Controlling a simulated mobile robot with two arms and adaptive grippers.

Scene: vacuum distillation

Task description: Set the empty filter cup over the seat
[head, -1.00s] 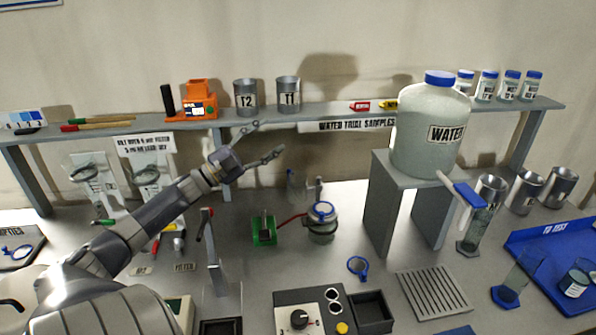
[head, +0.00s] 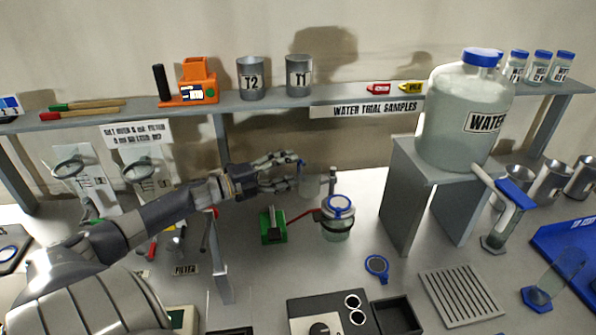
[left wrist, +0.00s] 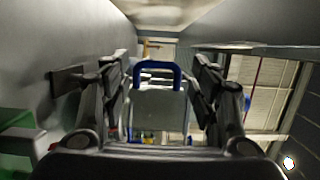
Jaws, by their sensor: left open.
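A clear cup (head: 311,184) stands behind the jar in the head view, its base partly hidden. I take it for the filter cup; it looks empty. In the left wrist view a clear body (left wrist: 157,108) with a blue handle (left wrist: 157,71) lies between my fingers. My left gripper (head: 296,170) is open, its fingertips at the cup's left side; whether they touch it is unclear. A jar (head: 337,229) with a blue-ringed top (head: 340,204), which may be the seat, stands just in front of the cup. My right gripper is not in view.
A green device (head: 273,226) stands left of the jar, with a red hose toward it. A blue ring-shaped piece (head: 377,266) lies in front. A grey stand (head: 402,205) with a water bottle (head: 465,110) is to the right; a shelf (head: 340,95) runs behind.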

